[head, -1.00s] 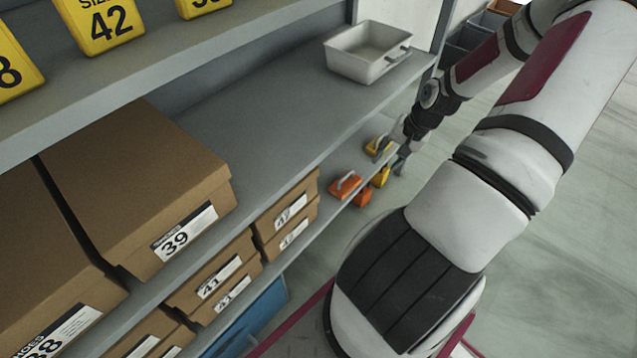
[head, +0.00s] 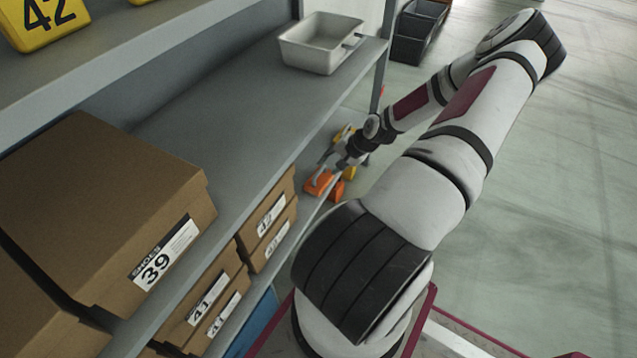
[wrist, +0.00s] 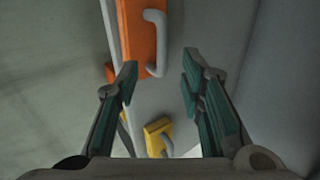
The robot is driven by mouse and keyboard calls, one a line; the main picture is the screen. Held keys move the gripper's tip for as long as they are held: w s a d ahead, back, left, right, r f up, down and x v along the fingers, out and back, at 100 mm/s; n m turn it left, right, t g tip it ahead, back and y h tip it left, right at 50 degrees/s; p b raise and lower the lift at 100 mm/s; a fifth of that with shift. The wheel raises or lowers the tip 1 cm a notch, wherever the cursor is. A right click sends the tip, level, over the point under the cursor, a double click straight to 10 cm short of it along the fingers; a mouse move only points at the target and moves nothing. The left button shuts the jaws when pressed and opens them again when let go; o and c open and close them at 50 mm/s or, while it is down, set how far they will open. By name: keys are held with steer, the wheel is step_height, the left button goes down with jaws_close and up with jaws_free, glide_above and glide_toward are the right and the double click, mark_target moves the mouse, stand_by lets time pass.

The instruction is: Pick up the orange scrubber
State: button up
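The orange scrubber (head: 318,185) lies on a lower shelf just beyond the small shoe boxes in the head view. In the wrist view the orange scrubber (wrist: 132,30) shows at the top, its pale grey handle (wrist: 156,42) on the side facing right. My gripper (wrist: 159,78) is open and empty, fingers on both sides of the picture. The scrubber's near end and handle lie beyond the fingertips, towards the left finger; I see no contact. In the head view my gripper (head: 340,158) is beside the scrubber and partly hides the area behind it.
A yellow scrubber (wrist: 157,135) with a handle lies on the same shelf, between the fingers in the wrist view. More orange shows lower down past the shelf edge. A grey bin (head: 322,45) stands on the shelf above. Shoe boxes (head: 268,217) sit to the near side.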

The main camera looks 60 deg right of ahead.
mark_target(321, 170)
steer(key=shift+b+x, duration=1.45)
steer(key=shift+x, duration=1.4)
steer(key=shift+r, duration=0.1)
steer(key=shift+c, duration=0.2)
steer(key=shift+a, duration=0.1)
jaws_close()
